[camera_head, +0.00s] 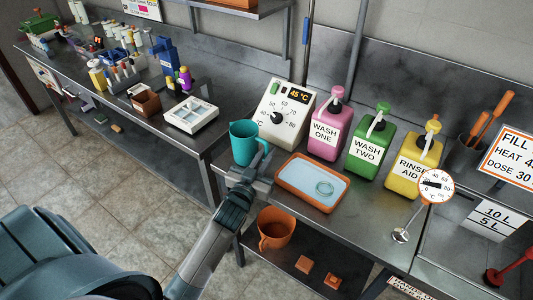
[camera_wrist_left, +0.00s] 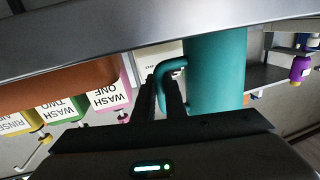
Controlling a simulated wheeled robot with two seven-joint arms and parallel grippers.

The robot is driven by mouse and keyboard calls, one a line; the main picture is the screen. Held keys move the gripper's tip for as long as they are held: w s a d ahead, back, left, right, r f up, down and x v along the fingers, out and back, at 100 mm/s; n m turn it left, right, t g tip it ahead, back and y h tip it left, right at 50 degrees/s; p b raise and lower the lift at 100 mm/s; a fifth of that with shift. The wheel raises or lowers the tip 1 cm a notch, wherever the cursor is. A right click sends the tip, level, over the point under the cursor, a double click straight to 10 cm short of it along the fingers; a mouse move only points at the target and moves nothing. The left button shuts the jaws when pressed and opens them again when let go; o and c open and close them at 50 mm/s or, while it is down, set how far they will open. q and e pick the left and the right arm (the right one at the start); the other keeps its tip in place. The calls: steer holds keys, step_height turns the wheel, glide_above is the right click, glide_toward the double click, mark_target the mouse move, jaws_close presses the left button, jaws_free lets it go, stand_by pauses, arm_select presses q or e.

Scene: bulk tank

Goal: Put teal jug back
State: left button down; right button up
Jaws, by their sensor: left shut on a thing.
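The teal jug (camera_head: 246,142) is at the left end of the right-hand metal bench, in front of the dial box. My left gripper (camera_head: 251,172) is at the jug's near side. In the left wrist view the jug (camera_wrist_left: 217,70) is large, and the gripper's two dark fingers (camera_wrist_left: 166,92) are shut on its handle (camera_wrist_left: 163,78). In the head view the arm hides the jug's lower part, so I cannot tell whether it touches the bench. My right gripper is in neither view.
An orange tray (camera_head: 328,205) with a blue inside lies right of the jug. Behind it stand the dial box (camera_head: 271,118) and the pink (camera_head: 325,135), green (camera_head: 364,155) and yellow (camera_head: 405,172) pump bottles. An orange-brown bucket (camera_head: 275,229) sits on the lower shelf.

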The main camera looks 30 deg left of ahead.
arm_select(q)
steer(key=shift+f, duration=0.1)
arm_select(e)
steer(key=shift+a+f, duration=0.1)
arm_select(q)
steer(key=c, duration=1.8)
jaws_free()
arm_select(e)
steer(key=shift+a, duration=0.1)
